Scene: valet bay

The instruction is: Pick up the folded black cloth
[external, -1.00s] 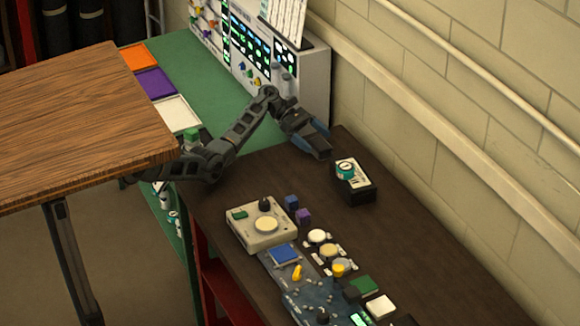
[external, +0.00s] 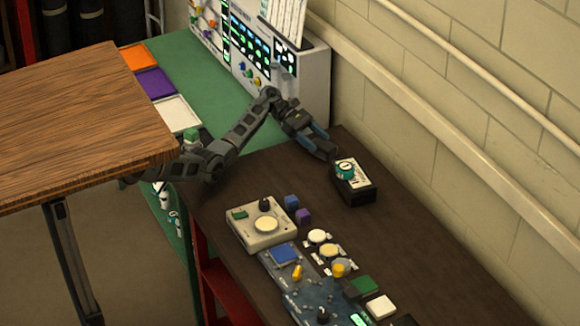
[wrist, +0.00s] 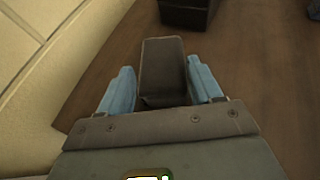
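The folded black cloth (wrist: 163,70) looks like a dark, flat-sided block in the wrist view. It lies between the two light-blue fingers of my gripper (wrist: 161,86), which touch or nearly touch it on both sides. Its far end sticks out beyond the fingertips. In the external view my gripper (external: 318,143) is at the far end of the dark table near the wall, with the dark cloth at its tips. The gripper looks shut on the cloth. Its height above the table is hard to tell.
A black box (external: 358,191) with a teal-sided round item (external: 345,170) stands just right of my gripper; a dark box (wrist: 188,12) shows ahead in the wrist view. A beige device (external: 262,238) and several small parts lie nearer. The wall (external: 440,135) is close. Bare table (external: 235,185) lies to the left.

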